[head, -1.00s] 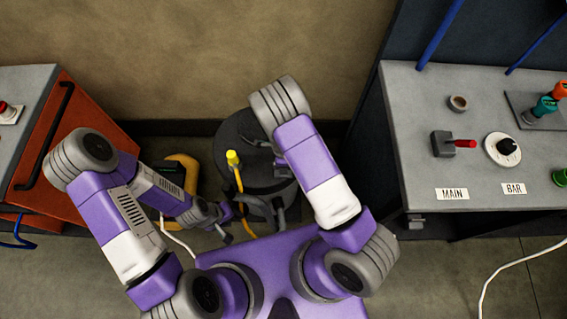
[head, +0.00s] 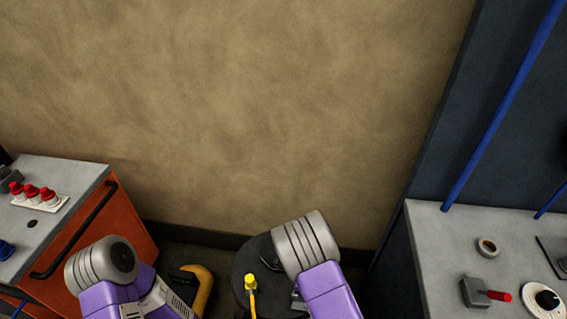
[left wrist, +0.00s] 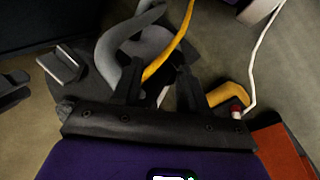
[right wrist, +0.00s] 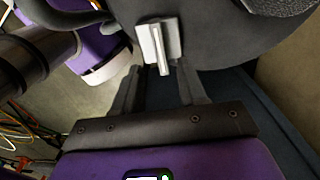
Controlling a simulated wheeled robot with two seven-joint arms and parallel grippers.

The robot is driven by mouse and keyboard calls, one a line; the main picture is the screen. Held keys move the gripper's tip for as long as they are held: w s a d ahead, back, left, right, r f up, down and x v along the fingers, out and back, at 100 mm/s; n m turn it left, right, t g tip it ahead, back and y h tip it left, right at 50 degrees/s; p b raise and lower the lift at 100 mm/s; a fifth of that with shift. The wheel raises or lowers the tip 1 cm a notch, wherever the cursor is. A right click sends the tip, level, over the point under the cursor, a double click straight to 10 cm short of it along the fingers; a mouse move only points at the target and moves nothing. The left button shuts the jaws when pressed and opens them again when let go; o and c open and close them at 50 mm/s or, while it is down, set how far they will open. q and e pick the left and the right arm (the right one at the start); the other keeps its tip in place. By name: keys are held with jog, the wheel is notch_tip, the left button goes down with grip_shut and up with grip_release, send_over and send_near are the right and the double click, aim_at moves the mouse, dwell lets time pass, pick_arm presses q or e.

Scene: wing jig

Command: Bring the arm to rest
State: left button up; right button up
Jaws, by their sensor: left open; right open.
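My left arm (head: 105,262) and my right arm (head: 308,246) show only as elbow sections at the bottom of the head view, and both hands are out of that frame. In the left wrist view my left gripper (left wrist: 158,85) is open, with a yellow hose (left wrist: 172,48) and grey curved parts (left wrist: 120,55) beyond its fingers. In the right wrist view my right gripper (right wrist: 160,88) is open. A pale bracket with a tab (right wrist: 160,42) lies just beyond its fingertips, on a dark rounded surface. Neither gripper holds anything.
An orange cabinet (head: 128,225) with red buttons on its top stands at left. A grey bench (head: 430,245) with a red-handled switch (head: 487,292) stands at right. A dark round drum (head: 250,262) and a yellow-tipped part (head: 250,281) are low between my arms. The wall behind is bare.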

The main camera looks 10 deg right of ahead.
jog(key=s+d+f+n+g+y, duration=0.1)
jog(key=s+f+n, duration=0.2)
jog(key=s+n, duration=0.25)
jog(key=s+d+f+n, duration=0.1)
jog(key=s+f+n, duration=0.2)
jog(key=s+n, duration=0.25)
jog(key=s+a+r+n+t+y, duration=0.1)
jog(key=s+a+r+n+y, duration=0.1)
jog(key=n, duration=0.5)
jog(key=shift+s+a+r+n+t+y, duration=0.3)
jog(key=shift+s+a+y, duration=0.3)
jog(key=shift+s+a, duration=0.6)
